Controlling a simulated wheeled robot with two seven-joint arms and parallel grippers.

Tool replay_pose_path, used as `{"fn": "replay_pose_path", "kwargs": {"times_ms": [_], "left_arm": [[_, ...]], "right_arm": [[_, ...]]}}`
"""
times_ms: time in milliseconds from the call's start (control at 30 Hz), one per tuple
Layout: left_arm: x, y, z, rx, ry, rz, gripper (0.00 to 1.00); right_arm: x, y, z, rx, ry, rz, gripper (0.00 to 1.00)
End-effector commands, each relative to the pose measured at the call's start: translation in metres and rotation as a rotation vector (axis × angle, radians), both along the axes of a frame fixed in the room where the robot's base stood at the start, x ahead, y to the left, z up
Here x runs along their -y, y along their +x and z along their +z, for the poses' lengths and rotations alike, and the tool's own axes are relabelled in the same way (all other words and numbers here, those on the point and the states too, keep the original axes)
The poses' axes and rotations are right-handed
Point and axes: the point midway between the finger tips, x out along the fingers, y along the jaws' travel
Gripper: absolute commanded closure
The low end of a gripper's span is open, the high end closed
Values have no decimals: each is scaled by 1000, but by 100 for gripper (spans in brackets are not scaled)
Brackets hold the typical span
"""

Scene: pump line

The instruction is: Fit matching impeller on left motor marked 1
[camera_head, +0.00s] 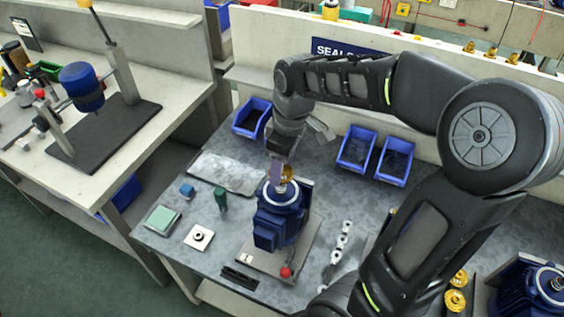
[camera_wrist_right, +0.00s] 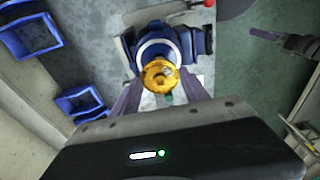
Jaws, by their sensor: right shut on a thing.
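My right gripper (camera_head: 280,176) reaches down over a blue motor (camera_head: 281,214) on the grey bench. It is shut on a gold impeller (camera_wrist_right: 160,75), held between its two fingers in the right wrist view. In that view the impeller overlaps the pale round face of the motor (camera_wrist_right: 185,42). I cannot tell whether it touches the shaft, which is hidden. The motor's number is not readable. A dark shape at the right edge of the wrist view looks like my left gripper (camera_wrist_right: 298,44), with unclear fingers.
Blue bins (camera_head: 356,148) stand along the back. A grey base plate (camera_head: 300,262) with a red knob (camera_head: 286,272) carries the motor. Small parts, including a green cylinder (camera_head: 220,197), lie to its left. Gold impellers (camera_head: 456,299) and another blue motor (camera_head: 525,292) are at the right.

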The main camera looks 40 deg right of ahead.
Motion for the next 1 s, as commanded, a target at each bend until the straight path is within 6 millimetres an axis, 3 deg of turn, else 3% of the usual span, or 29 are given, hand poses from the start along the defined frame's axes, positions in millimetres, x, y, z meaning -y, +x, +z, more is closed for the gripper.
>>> {"fn": "replay_pose_path", "kwargs": {"times_ms": [100,333,1000], "left_arm": [[1,1,-12,4,-2,-1,0],[2,3,-21,9,-6,-2,0],[2,3,-22,10,-6,-2,0]], "right_arm": [[0,0,-15,0,0,0,88],[0,0,-29,1,0,0,88],[0,0,-31,1,-1,1,88]]}}
